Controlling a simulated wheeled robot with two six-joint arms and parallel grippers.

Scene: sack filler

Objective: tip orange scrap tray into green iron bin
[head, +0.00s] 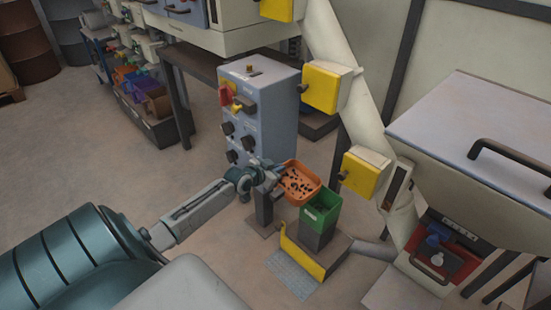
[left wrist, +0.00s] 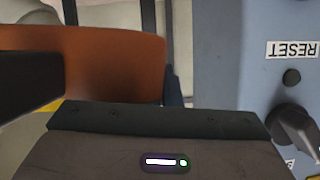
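The orange scrap tray (head: 314,187) holds several small dark scraps and looks roughly level, open side up. It is just behind and left of the green iron bin (head: 320,217), its front edge close to the bin's rim in the picture. My left gripper (head: 279,173) is at the tray's left side. Whether the fingers are closed on the tray does not show. My right gripper is out of view.
The bin stands on a dark pedestal with a yellow-edged base (head: 303,254). A grey-blue control cabinet (head: 262,110) with knobs stands close behind my left gripper; it fills the right of the wrist view. A cream pipe (head: 335,45) and yellow boxes (head: 327,88) are behind right.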

